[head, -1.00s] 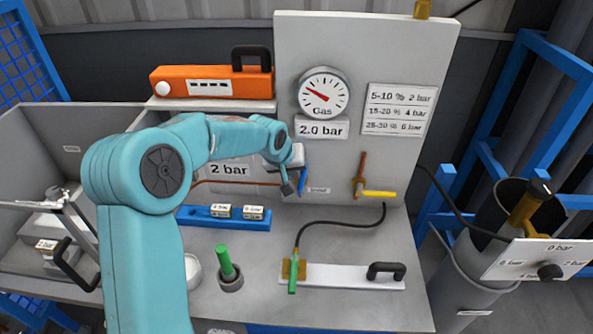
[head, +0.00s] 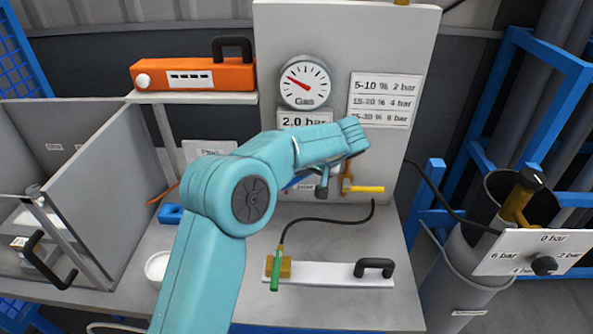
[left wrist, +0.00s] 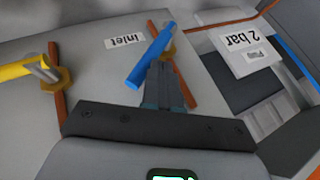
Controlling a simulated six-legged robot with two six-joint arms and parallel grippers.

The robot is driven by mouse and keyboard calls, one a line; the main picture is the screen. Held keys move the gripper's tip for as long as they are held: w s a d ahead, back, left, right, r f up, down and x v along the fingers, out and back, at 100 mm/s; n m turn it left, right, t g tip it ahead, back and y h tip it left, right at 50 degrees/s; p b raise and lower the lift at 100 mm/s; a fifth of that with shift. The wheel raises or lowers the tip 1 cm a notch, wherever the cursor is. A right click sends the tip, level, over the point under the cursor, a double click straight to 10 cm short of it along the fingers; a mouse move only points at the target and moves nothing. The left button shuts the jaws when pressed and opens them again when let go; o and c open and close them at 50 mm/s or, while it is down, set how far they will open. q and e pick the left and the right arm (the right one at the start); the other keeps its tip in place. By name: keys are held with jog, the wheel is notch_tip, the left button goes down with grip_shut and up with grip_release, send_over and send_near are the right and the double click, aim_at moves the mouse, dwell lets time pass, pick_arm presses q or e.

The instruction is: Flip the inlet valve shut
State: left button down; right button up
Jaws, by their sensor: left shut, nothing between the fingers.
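The inlet valve's blue lever (head: 294,182) shows in part on the grey panel, beside the small inlet label (head: 304,188), with my left arm hiding the rest. In the left wrist view the blue lever (left wrist: 150,56) lies slanted near a brown pipe, beside the inlet label (left wrist: 125,40). My left gripper (left wrist: 161,64) is shut and empty, its fingertips close beside the lever; I cannot tell whether they touch. In the head view the left gripper (head: 322,186) is at the panel, between the blue lever and the yellow lever (head: 363,189). My right gripper is out of view.
The yellow lever (left wrist: 28,68) also shows at the left in the wrist view. A gas gauge (head: 304,82) and pressure chart (head: 383,99) are above. A white bar with a black handle (head: 374,266) and a hose lie on the bench. The dial plate (head: 540,255) stands right.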

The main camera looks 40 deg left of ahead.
pick_arm(q)
jog(key=w+d+f+m+g+y+b, duration=0.1)
jog(key=w+d+f+y+b, duration=0.1)
jog(key=d+f+y+b, duration=0.1)
jog(key=shift+d+f+g+y+b, duration=0.15)
jog(key=shift+f+g+y+b, duration=0.35)
jog(key=shift+f, duration=0.55)
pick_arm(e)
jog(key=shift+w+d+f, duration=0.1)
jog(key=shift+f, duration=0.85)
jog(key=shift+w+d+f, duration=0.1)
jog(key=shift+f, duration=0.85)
pick_arm(q)
jog(key=shift+f, duration=0.15)
